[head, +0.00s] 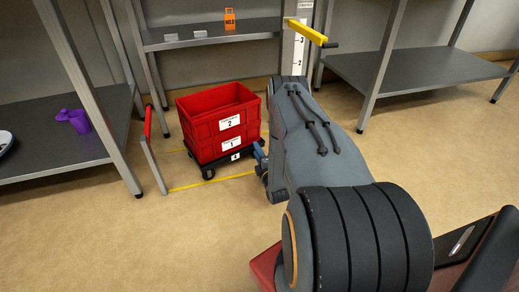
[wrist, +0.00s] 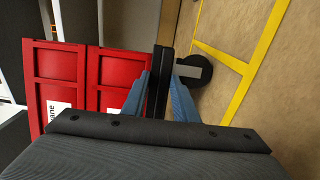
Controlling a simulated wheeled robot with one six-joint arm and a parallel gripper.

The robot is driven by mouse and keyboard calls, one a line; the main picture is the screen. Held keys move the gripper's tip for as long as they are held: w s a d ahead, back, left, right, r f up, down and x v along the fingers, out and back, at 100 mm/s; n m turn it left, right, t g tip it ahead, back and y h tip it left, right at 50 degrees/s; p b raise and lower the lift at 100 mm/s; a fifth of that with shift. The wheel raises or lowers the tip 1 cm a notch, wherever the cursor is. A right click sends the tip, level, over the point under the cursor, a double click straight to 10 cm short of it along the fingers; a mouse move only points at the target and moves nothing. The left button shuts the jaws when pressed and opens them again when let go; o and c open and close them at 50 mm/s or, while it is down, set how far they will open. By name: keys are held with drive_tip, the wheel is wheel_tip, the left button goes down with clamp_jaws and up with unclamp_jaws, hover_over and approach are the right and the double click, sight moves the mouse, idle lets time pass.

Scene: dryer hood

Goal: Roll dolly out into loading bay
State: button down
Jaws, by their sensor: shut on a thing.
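The black dolly (head: 208,171) stands on the floor with two red crates stacked on it. The upper crate (head: 228,106) is labelled 2 and the lower crate (head: 205,146) is labelled 1. The dolly's front edge has a small label that looks like 4. My gripper (head: 259,151) is at the dolly's right end. In the wrist view, the blue fingers of my gripper (wrist: 160,82) are closed on a black bar of the dolly (wrist: 161,62), beside a dark wheel (wrist: 194,71). The red crates (wrist: 105,75) show to the left.
Yellow floor lines (head: 212,182) run around the dolly. A grey post with a red top (head: 148,123) stands close to its left. Grey shelving (head: 62,150) flanks the left, with more behind (head: 215,36) and at right (head: 400,68). Open floor lies in front.

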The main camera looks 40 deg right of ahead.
drive_tip(key=shift+s+a, duration=0.1)
drive_tip(key=c, duration=1.3)
unclamp_jaws()
drive_tip(key=shift+c, duration=0.2)
drive_tip(key=p+v, duration=0.4)
drive_tip(key=v, duration=0.3)
drive_tip(key=shift+s, duration=0.35)
drive_tip(key=shift+s, duration=0.1)
